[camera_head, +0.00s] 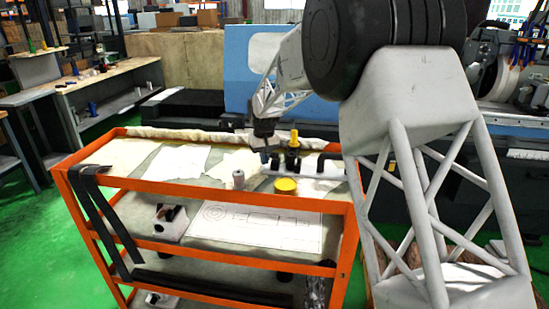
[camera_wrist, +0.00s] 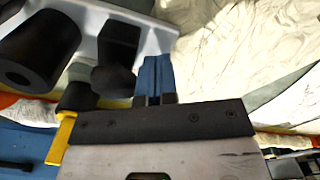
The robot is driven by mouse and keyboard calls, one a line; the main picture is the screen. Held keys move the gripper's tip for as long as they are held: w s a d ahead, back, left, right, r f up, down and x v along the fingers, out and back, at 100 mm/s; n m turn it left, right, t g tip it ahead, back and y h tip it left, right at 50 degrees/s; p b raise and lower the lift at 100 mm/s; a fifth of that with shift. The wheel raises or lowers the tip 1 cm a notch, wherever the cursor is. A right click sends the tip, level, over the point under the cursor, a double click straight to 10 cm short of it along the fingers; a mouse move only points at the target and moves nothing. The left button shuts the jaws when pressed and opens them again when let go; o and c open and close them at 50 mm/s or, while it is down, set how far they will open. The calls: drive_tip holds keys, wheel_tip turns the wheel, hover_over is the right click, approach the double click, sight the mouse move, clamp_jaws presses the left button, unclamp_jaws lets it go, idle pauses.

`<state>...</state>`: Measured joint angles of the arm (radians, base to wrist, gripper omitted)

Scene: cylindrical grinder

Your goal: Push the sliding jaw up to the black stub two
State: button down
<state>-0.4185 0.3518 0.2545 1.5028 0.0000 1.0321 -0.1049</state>
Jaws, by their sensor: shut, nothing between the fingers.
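A pale fixture (camera_head: 318,170) with several black parts stands on the orange cart's top shelf; its pale bed (camera_wrist: 165,32) also shows in the wrist view. In the wrist view a black cylinder (camera_wrist: 40,48) with a bored end lies at the left, and an upright black block (camera_wrist: 119,42) stands right of it. I cannot tell for sure which of these is the sliding jaw and which is stub two. My gripper (camera_wrist: 154,66) has its blue fingers shut and empty, just right of the block. Whether they touch it is unclear. In the head view my gripper (camera_head: 264,156) is at the fixture's left end.
A yellow-topped part (camera_head: 294,138) rises behind the fixture. A yellow tin (camera_head: 286,186) and a small grey cylinder (camera_head: 238,179) stand in front and to the left. Papers (camera_head: 180,160) cover the shelf's left side. The orange cart rim (camera_head: 200,185) runs along the front.

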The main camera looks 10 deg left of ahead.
drive_tip(key=shift+f, duration=0.65)
idle(0.6)
drive_tip(key=shift+r, duration=0.7)
drive_tip(key=shift+r, duration=1.05)
drive_tip(key=shift+d, duration=3.05)
idle(1.6)
drive_tip(key=shift+r, duration=0.15)
